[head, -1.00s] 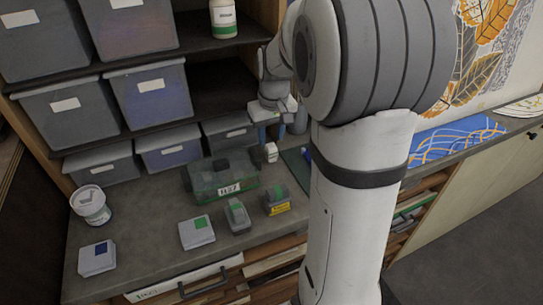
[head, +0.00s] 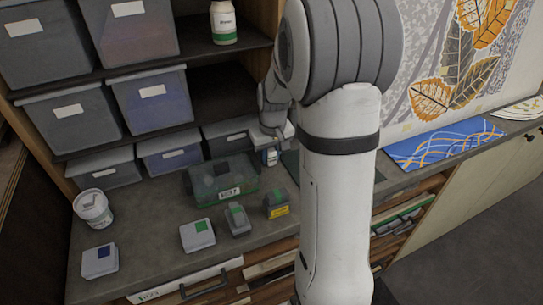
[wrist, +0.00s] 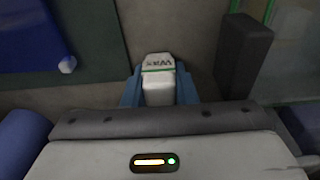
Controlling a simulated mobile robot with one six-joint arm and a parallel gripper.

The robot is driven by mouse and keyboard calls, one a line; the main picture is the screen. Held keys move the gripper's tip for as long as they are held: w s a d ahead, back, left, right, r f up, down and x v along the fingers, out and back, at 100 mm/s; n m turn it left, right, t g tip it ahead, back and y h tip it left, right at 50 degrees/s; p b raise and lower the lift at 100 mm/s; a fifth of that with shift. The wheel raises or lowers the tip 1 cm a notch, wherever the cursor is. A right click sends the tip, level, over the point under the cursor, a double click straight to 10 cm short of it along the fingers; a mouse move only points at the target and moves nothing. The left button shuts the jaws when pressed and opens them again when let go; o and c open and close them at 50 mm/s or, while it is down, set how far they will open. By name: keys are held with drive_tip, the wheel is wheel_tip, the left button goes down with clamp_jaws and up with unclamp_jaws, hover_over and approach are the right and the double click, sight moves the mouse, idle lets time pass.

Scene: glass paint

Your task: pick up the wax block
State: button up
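The wax block (wrist: 158,82) is a small white block with a green band and the word "WAX", upside down in the wrist view. It stands between the two blue fingers of my gripper (wrist: 159,90), which lie close along both its sides. I cannot make out whether they press on it. In the head view the wax block (head: 270,157) shows low at my gripper (head: 269,150), at the back of the counter; the fingers are mostly hidden there.
A clear green tub (head: 222,182) stands just left of my gripper. A dark grey block (wrist: 243,55) is close to the right finger in the wrist view. A dark green mat (wrist: 85,50) with a blue object lies on the other side. Shelf bins (head: 228,136) stand behind.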

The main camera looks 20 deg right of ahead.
drive_tip(key=c, duration=0.4)
wheel_tip(320, 180, up, 10)
drive_tip(key=shift+b, duration=0.55)
